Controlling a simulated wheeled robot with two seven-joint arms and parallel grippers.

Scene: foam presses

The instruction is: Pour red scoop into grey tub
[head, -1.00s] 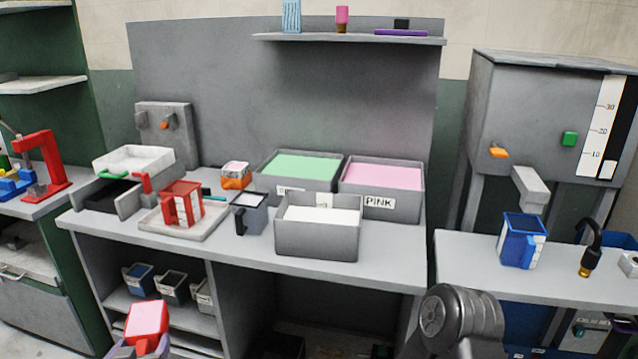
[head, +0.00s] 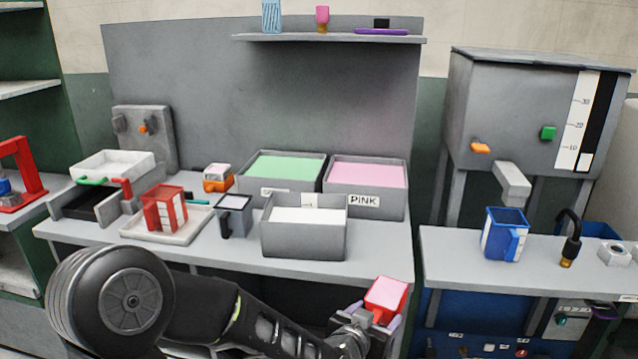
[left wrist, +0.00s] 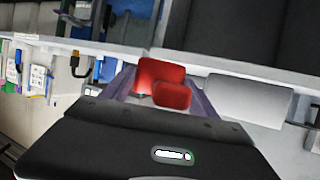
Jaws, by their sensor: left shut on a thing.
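My left gripper (head: 368,318) is shut on the red scoop (head: 385,296), whose top shows a pink surface. It holds the scoop in front of the bench, below and to the right of the front grey tub. In the left wrist view the red scoop (left wrist: 160,72) sits between the purple fingers of my left gripper (left wrist: 168,97). The front grey tub (head: 303,241) stands at the bench's front edge with pale white contents; its label is too small to read. Two more grey tubs behind hold green (head: 246,190) and pink (head: 393,205) contents. My right gripper is out of view.
A red container (head: 165,210) on a pale tray and a dark grey jug (head: 234,216) stand left of the front tub. A blue jug (head: 503,236) stands on the right bench under a spout (head: 511,182). A gap separates the two benches.

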